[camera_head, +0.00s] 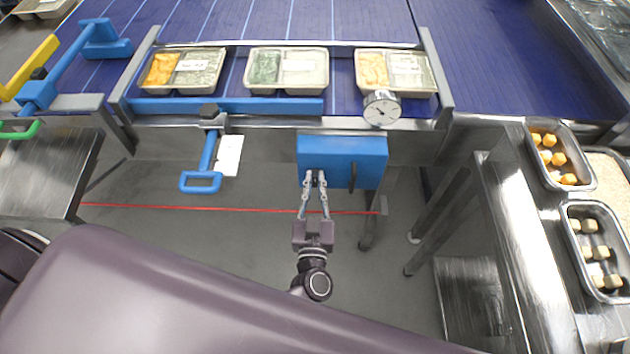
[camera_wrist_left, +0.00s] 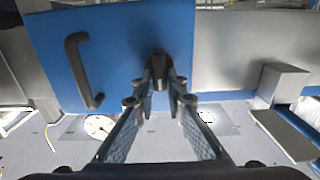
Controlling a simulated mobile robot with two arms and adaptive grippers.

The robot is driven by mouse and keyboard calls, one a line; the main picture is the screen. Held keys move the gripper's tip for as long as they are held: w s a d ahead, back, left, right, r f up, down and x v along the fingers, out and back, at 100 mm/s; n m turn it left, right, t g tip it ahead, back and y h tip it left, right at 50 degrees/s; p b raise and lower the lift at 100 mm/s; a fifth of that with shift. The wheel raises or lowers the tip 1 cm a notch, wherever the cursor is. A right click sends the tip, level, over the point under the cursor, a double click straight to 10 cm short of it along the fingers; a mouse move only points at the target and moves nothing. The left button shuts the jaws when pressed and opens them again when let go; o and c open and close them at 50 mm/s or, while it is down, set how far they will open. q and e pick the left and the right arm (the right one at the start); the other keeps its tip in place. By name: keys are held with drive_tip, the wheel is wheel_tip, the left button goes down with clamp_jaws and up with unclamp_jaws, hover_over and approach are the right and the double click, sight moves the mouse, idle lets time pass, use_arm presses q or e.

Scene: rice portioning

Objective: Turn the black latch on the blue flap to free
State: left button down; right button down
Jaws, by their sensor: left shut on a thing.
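The blue flap (camera_head: 342,152) hangs upright on the front of the conveyor frame; it also shows in the left wrist view (camera_wrist_left: 120,50). The black latch (camera_wrist_left: 159,72) sits near the flap's edge, between my left fingertips. In the head view the fingers mostly hide it. My left gripper (camera_head: 316,180) reaches up to the flap from below and is shut on the latch. Its fingers (camera_wrist_left: 162,92) show on both sides of the latch in the wrist view. A black curved handle (camera_wrist_left: 80,70) is on the same flap, apart from the gripper. My right gripper is not in view.
Several filled trays (camera_head: 287,70) stand on the blue conveyor behind a blue bar (camera_head: 225,106). A round dial (camera_head: 382,108) is above the flap's right side. A blue-handled lever (camera_head: 201,180) hangs to the left. A steel table leg (camera_head: 440,215) stands right of the flap.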

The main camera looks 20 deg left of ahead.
use_arm(q)
drive_tip(key=shift+n, duration=0.3)
drive_tip(key=n, duration=0.3)
drive_tip(key=shift+s+a+f+n, duration=0.1)
drive_tip(key=shift+a+n, duration=0.1)
drive_tip(key=shift+n, duration=0.1)
drive_tip(key=n+b, duration=0.1)
drive_tip(key=n, duration=0.3)
drive_tip(key=n+b, duration=0.2)
drive_tip(key=n, duration=0.3)
drive_tip(key=f+n+b, duration=0.1)
drive_tip(key=n+b, duration=0.1)
drive_tip(key=n, duration=0.2)
drive_tip(key=shift+s+a+f+n, duration=0.1)
drive_tip(key=shift+a+n, duration=0.2)
drive_tip(key=shift+a, duration=0.1)
drive_tip(key=c, duration=2)
unclamp_jaws()
drive_tip(key=shift+o, duration=0.2)
